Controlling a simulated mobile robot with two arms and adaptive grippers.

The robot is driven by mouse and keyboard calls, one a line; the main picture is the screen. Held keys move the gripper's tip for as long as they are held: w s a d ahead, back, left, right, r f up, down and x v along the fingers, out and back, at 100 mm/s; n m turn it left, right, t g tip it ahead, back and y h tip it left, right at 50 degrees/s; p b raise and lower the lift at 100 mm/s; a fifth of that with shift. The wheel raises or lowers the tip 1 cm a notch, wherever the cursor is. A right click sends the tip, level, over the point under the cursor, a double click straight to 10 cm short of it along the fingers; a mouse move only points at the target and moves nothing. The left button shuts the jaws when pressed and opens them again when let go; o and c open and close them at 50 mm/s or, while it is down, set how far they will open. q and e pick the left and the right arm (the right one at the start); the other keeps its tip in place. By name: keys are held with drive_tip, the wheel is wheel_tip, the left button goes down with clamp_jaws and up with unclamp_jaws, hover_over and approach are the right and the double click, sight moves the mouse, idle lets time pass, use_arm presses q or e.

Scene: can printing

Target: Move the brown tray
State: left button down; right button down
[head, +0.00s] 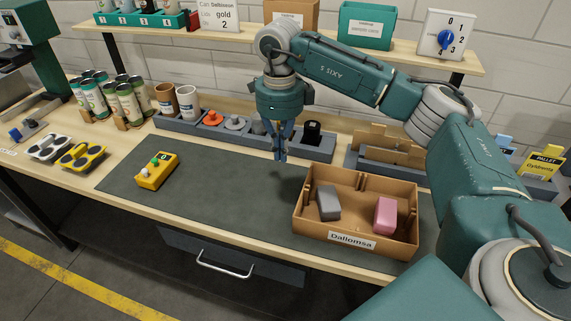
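The brown tray (310,227) sits on the dark grey mat (225,205) at the right part of the workbench. Its front wall carries a white label reading "Dallomsa". A grey block (328,203) and a pink block (386,215) lie inside it. My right gripper (280,157) hangs pointing down, behind and left of the tray, apart from it. Its fingers look close together with nothing visible between them, but this angle does not show whether they are open or shut. My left gripper is not in view.
A yellow button box (157,171) stands on the left of the mat. A grey rack (190,127) with colored parts lines the back, and a wooden holder (390,150) stands behind the tray. Several cans (128,102) stand at left. The mat's middle is clear.

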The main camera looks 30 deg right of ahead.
wheel_tip(320, 180, down, 8)
drive_tip(key=p, duration=0.2)
drive_tip(key=shift+f+p, duration=0.2)
drive_tip(key=shift+p, duration=0.15)
drive_tip(key=shift+s+d+f+p, duration=0.15)
drive_tip(key=shift+s+d+p, duration=0.35)
drive_tip(key=shift+s, duration=0.1)
drive_tip(key=shift+s+d+f+p, duration=0.15)
drive_tip(key=shift+s+d+p, duration=0.3)
drive_tip(key=shift+s, duration=0.1)
drive_tip(key=shift+s+d, duration=0.25)
drive_tip(key=shift+s, duration=0.2)
drive_tip(key=shift+f, duration=0.15)
drive_tip(key=shift+w, duration=0.1)
